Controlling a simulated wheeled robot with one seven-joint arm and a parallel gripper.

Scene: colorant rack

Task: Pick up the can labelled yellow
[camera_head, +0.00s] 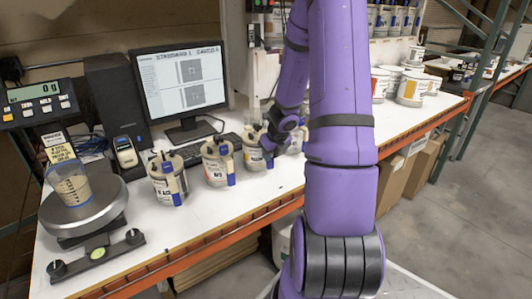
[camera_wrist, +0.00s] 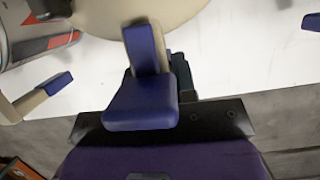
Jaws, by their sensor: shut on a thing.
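The can labelled yellow (camera_head: 253,158) stands upright on the white bench, third from the left in a row of similar cans with blue-tipped parts. My gripper (camera_head: 268,141) is at its upper right side and hides part of it. In the wrist view, a beige can lid (camera_wrist: 185,12) with a blue-tipped part (camera_wrist: 142,105) lies right in front of my gripper (camera_wrist: 180,75). My gripper is shut on this can, though its fingertips are mostly hidden. I cannot tell any gap between the can and the bench.
To the left stand a can with a red label (camera_head: 216,165) and a can with a black label (camera_head: 168,183). Another can (camera_head: 296,142) is close on the right, partly behind my arm. A scale (camera_head: 88,208), monitor (camera_head: 182,85) and keyboard (camera_head: 198,150) are farther left.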

